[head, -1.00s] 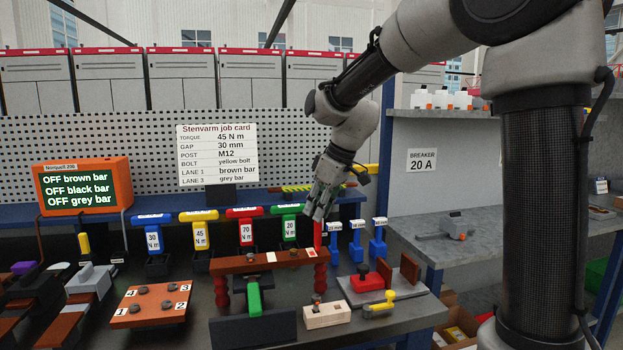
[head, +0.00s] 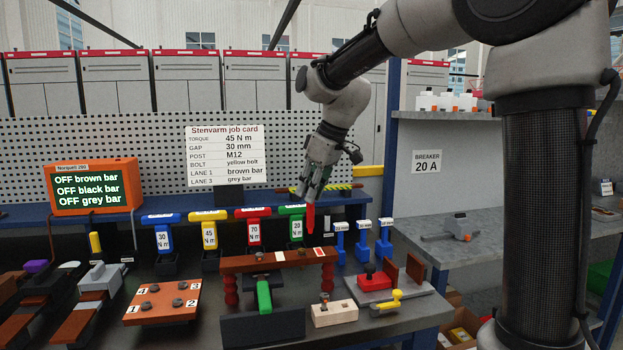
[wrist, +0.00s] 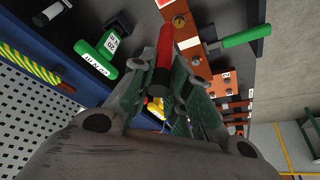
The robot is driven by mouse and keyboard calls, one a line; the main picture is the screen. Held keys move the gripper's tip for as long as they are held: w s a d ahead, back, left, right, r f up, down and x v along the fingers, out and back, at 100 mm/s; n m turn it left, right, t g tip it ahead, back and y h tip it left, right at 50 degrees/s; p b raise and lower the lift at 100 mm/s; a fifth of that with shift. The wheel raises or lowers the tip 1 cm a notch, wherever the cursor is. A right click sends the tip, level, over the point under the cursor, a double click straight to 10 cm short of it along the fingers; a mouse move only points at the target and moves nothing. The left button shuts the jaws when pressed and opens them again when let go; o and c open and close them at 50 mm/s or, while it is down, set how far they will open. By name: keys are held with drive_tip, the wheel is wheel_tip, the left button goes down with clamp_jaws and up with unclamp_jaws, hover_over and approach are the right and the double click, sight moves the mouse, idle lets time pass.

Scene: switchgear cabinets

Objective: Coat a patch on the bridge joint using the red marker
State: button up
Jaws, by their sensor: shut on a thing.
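My gripper (head: 313,192) is shut on the red marker (head: 310,218), which points down above the right part of the bridge joint. In the wrist view the marker (wrist: 164,48) sticks out between the fingers. The bridge joint is a brown bar (head: 240,264) across red posts. Its top has pale patches (head: 279,256) and bolts. Near its right end is a red patch with a pale edge (head: 319,252). The marker tip appears raised clear of the bar. A pale patch (wrist: 189,43) on the bar also shows in the wrist view.
Coloured torque drivers (head: 253,232) stand in a row behind the bridge. A green-handled tool (head: 264,296) lies at its front. Blue tools (head: 362,245) and a red-topped fixture (head: 375,281) stand to the right. A numbered brown plate (head: 162,300) lies left.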

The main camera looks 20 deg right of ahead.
drive_tip(key=shift+r, duration=1.35)
